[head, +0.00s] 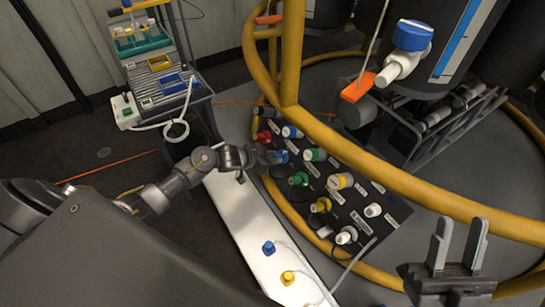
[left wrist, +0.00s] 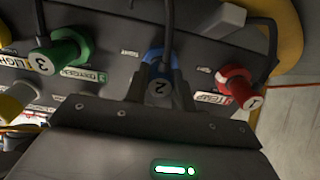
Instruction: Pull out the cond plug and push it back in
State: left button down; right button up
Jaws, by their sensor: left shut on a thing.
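The panel (head: 330,215) carries a row of coloured plugs. My left gripper (head: 268,158) is at the panel and shut on the blue plug (head: 281,156). My right gripper (head: 459,240) is open and empty, away from the panel.
A yellow rail (head: 380,165) curves close over the panel. A white bench (head: 245,215) bears a loose blue connector (head: 269,248) and a yellow one (head: 288,277). A blue-capped valve (head: 412,36) and an orange tag (head: 357,87) are beyond. A cart (head: 165,85) stands back left.

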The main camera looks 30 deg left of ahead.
dwell(0.3)
pick_arm(q)
jog(key=c, duration=1.1)
grip_release()
jog(key=p+v, duration=0.3)
jog(key=v, duration=0.7)
jog(key=shift+s+a+r, duration=0.1)
jog(key=shift+s+r, duration=0.1)
jog(key=shift+s, duration=0.05)
